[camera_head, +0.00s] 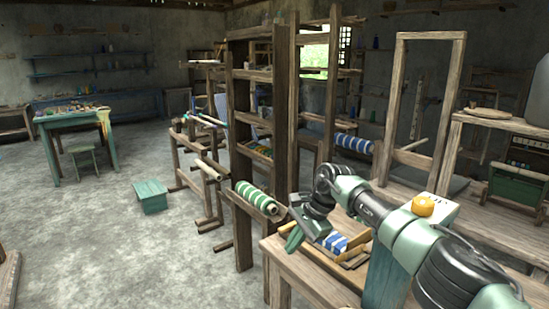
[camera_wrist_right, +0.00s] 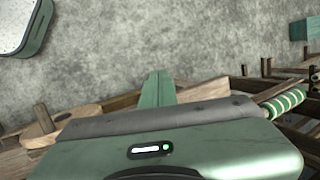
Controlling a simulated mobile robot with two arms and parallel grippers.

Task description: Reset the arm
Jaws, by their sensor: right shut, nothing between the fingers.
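My right arm comes in from the lower right in the head view. My right gripper (camera_head: 293,239) is over the near end of a wooden bench, beside the loom frame. In the right wrist view its two green fingers (camera_wrist_right: 160,87) are together, with nothing between them. My left gripper is not in view.
A green-and-white striped roll (camera_head: 257,197) on the loom frame (camera_head: 242,150) is just left of my right gripper. A blue-and-white roll (camera_head: 333,243) lies in a wooden holder on the bench (camera_head: 300,278) beside it.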

